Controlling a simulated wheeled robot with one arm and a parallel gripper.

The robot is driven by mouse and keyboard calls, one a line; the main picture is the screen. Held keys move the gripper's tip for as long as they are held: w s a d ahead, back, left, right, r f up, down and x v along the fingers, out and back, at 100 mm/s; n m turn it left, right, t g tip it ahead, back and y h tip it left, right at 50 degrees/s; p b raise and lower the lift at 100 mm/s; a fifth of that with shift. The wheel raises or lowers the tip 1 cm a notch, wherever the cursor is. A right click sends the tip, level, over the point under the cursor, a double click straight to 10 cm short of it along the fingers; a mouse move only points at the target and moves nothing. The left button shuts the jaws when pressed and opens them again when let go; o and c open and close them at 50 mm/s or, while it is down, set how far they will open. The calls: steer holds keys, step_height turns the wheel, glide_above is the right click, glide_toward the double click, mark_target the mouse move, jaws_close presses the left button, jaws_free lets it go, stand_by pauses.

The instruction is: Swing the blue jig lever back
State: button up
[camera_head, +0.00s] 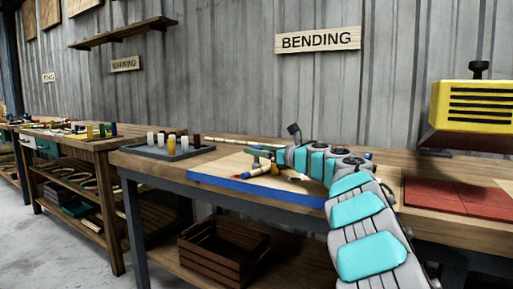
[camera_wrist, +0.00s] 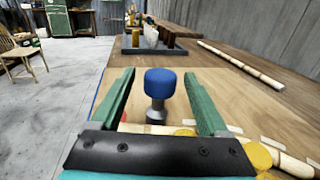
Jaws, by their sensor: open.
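The blue jig lever shows in the wrist view as a blue round knob (camera_wrist: 160,82) on a short grey stem. The knob stands upright between the two green fingers of my gripper (camera_wrist: 157,72). The fingers are open, one on each side, with a visible gap to the knob on both sides. The foot of the lever is hidden behind the gripper's dark palm. In the head view my gripper (camera_head: 258,157) reaches left over the light jig board (camera_head: 225,166) on the bench. The knob is too small to make out clearly there.
A rattan pole (camera_wrist: 290,164) and yellow discs (camera_wrist: 258,155) lie close by the gripper. A grey tray (camera_head: 160,152) with dark and pale cylinders stands left of the board. Another pole (camera_wrist: 240,64) lies along the bench. A yellow machine (camera_head: 472,112) is at right.

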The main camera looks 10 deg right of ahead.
steer(key=shift+x, duration=0.8)
jaws_close()
stand_by(0.9)
